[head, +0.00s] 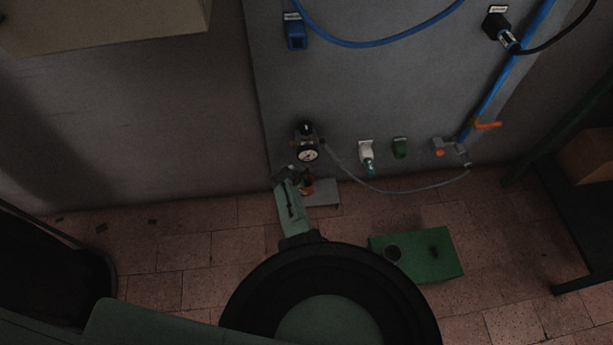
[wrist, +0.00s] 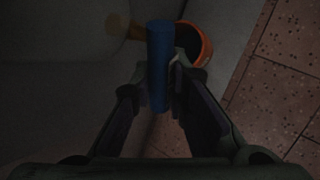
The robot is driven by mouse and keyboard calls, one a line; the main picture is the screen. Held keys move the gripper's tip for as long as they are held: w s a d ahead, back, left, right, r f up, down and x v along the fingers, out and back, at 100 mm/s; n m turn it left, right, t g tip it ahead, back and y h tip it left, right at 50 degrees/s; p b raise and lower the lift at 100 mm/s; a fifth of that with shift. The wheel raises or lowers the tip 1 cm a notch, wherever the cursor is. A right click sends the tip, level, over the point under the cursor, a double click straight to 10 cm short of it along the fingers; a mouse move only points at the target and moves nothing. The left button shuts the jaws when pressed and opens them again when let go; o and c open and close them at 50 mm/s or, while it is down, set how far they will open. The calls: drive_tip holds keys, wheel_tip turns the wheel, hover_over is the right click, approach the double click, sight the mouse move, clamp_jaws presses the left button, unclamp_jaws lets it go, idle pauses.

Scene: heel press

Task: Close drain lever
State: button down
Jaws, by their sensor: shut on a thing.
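The drain lever shows in the wrist view as a blue handle (wrist: 158,55), long and upright in the picture, between my fingertips. A brass-coloured fitting (wrist: 122,25) is beside its upper end. My gripper (wrist: 156,82) is shut on the blue handle, one finger on each side. In the head view my gripper (head: 288,174) is low at the wall panel, just below the round gauge (head: 307,155), and it hides the lever there. An orange cup (wrist: 207,46) with a dark inside is right of the handle; it shows partly in the head view (head: 307,187).
A grey ledge (head: 325,194) is at the foot of the panel (head: 350,90). A green box (head: 440,262) stands on the tiled floor to the right. A thin hose (head: 400,190) hangs across the lower panel. An orange handle (head: 487,125) is on the blue pipe farther right.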

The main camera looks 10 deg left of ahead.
drive_tip(key=shift+a+r+y+p, duration=0.1)
drive_tip(key=shift+y+p, duration=0.2)
drive_tip(key=shift+y, duration=0.1)
idle(0.4)
drive_tip(key=c, duration=1.6)
unclamp_jaws()
drive_tip(key=shift+o, duration=0.2)
drive_tip(key=shift+s+r, duration=0.1)
drive_tip(key=shift+r, duration=0.05)
drive_tip(key=v, duration=1.1)
drive_tip(key=shift+r, duration=0.35)
drive_tip(key=shift+s, duration=0.1)
